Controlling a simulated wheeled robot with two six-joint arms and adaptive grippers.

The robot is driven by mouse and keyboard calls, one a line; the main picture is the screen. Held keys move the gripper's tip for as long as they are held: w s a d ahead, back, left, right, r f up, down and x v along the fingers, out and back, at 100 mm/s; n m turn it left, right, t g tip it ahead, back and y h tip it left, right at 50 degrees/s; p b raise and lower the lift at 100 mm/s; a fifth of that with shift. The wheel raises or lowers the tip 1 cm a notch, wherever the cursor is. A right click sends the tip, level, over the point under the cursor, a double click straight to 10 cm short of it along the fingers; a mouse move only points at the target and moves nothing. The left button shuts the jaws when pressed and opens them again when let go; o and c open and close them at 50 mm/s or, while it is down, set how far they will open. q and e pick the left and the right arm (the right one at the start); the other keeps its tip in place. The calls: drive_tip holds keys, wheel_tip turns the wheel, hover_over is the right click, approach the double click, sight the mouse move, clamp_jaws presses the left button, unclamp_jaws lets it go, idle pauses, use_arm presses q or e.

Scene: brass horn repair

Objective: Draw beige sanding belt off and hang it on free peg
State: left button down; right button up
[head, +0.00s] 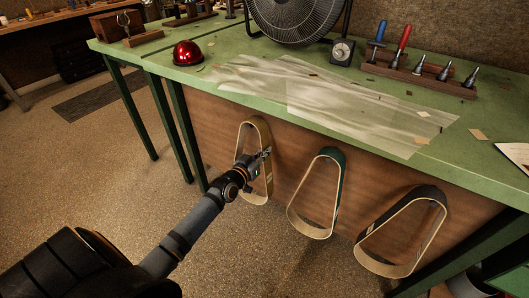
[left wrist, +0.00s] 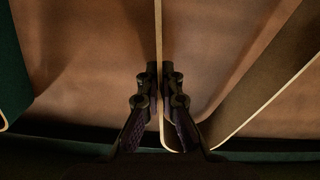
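The beige sanding belt (head: 243,143) hangs as a long loop at the left of the workbench's wooden front panel. My left gripper (head: 266,155) is at the belt's right strand. In the left wrist view the fingers (left wrist: 160,78) are close together on either side of a thin pale belt edge (left wrist: 158,35), which runs between them, so they look shut on the strand. The loop's outline is long and undisturbed. The peg behind the belt is hidden, and I cannot make out a free peg. My right gripper is not in view.
A green belt (head: 335,168) and a dark belt (head: 431,199) hang to the right on the same panel (head: 285,160). The green benchtop (head: 225,62) above carries a fan (head: 295,15), a red dome (head: 187,53) and a tool rack (head: 415,75). Open floor lies in front.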

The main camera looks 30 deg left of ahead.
use_arm(q)
drive_tip(key=shift+f+b, duration=0.3)
drive_tip(key=c, duration=1.4)
unclamp_jaws()
drive_tip(key=shift+c, duration=0.4)
drive_tip(key=s+p, duration=0.4)
drive_tip(key=s, duration=0.4)
drive_tip(key=shift+a+r+p, duration=0.3)
drive_tip(key=shift+r+p, duration=0.05)
